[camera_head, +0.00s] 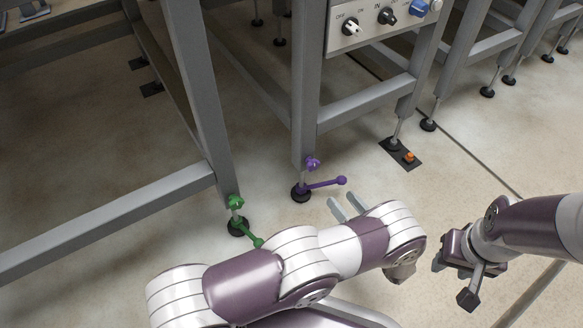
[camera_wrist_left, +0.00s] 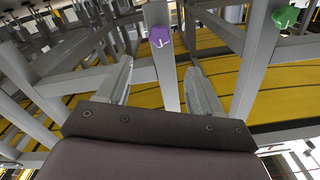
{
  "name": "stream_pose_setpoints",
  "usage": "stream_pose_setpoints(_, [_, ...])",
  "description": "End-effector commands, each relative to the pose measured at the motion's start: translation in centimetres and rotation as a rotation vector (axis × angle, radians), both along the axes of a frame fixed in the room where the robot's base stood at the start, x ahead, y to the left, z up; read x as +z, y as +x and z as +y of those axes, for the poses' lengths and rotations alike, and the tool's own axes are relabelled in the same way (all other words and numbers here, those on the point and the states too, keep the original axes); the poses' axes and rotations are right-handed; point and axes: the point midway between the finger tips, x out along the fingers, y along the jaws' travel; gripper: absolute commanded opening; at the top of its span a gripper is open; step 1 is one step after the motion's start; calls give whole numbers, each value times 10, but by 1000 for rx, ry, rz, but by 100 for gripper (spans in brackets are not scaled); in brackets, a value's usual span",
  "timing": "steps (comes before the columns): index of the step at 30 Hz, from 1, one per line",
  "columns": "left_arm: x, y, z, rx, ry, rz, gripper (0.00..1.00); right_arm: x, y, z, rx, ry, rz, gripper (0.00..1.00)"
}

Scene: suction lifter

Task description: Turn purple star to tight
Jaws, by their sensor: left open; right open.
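The purple star (camera_head: 313,164) is a small knob on the foot post of the grey frame, just above a purple lever (camera_head: 325,183) that points right. It also shows in the left wrist view (camera_wrist_left: 160,37), ahead of and between my fingers. My left gripper (camera_head: 348,206) is open and empty, to the right of and below the purple star in the head view, apart from it. Its two fingers frame the star in the left wrist view (camera_wrist_left: 157,66). My right gripper (camera_head: 455,280) is open and empty over the floor at the right. Whether the star is tight cannot be told.
A green star (camera_head: 236,202) with a green lever (camera_head: 250,235) sits on the leg to the left. A control panel (camera_head: 375,20) with knobs is on the frame above. A foot plate with an orange knob (camera_head: 409,156) stands right. Floor between the grippers is clear.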

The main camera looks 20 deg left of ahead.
Motion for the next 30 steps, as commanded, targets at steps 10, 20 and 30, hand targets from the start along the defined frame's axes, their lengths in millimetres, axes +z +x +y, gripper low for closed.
stream_pose_setpoints(10, [-8,25,34,9,-106,-137,66,-27,0,0,0,0,0,43])
stream_pose_setpoints(20, [-5,70,91,5,-105,-136,66,-68,0,0,0,0,0,43])
stream_pose_setpoints(30, [0,78,101,2,-104,-135,66,-70,0,0,0,0,0,43])
